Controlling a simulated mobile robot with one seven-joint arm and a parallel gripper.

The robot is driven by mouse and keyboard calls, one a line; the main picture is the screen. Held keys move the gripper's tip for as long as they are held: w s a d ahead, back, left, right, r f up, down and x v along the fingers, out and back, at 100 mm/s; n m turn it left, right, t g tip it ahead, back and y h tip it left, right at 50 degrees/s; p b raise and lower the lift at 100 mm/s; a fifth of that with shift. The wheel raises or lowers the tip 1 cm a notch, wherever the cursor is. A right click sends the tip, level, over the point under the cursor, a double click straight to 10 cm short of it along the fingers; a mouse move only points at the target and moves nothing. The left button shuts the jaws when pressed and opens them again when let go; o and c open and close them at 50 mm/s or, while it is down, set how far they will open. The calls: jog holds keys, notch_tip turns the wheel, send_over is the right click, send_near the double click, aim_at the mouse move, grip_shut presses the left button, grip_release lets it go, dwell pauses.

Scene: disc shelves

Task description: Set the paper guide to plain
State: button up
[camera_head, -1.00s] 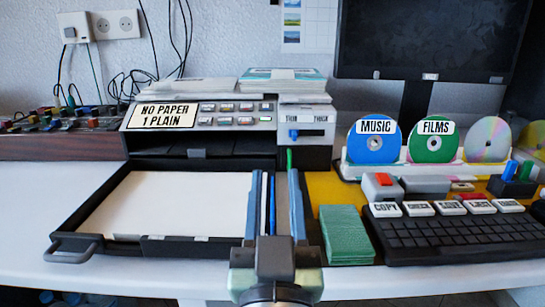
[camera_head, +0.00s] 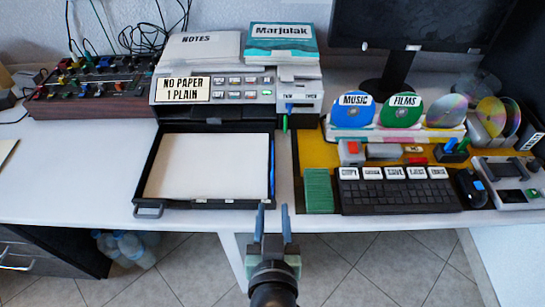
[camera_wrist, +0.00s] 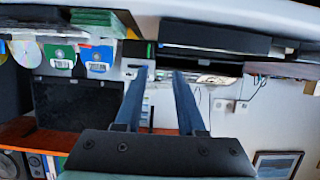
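The open black paper tray (camera_head: 150,175) lies in front of the printer with white paper (camera_head: 207,166) in it. A narrow blue strip (camera_head: 272,172) runs along the tray's right side; I cannot tell whether it is the paper guide. The printer's display (camera_head: 183,90) reads "NO PAPER 1 PLAIN". A blue knob (camera_head: 289,107) sits under the "THIN" and "THICK" labels, with a green upright piece (camera_head: 285,124) below it. My gripper (camera_head: 273,214) is open and empty, in front of the desk edge near the tray's front right corner. Its parted blue fingers also show in the wrist view (camera_wrist: 158,85).
A green card stack (camera_head: 319,190), a black keyboard (camera_head: 398,192) and a row of discs (camera_head: 401,110) stand to the right. Books and papers (camera_head: 280,45) lie on the printer. A colourful patch board (camera_head: 92,88) is at the left. Bare desk (camera_head: 80,165) lies left of the tray.

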aim_at(273, 180)
jog(key=x, duration=0.4)
jog(key=b+x, duration=0.1)
jog(key=x, duration=0.2)
jog(key=f+x, duration=0.1)
jog(key=x, duration=0.3)
jog(key=shift+w+f, duration=0.1)
jog(key=shift+w, duration=0.1)
grip_shut()
dwell(1.4)
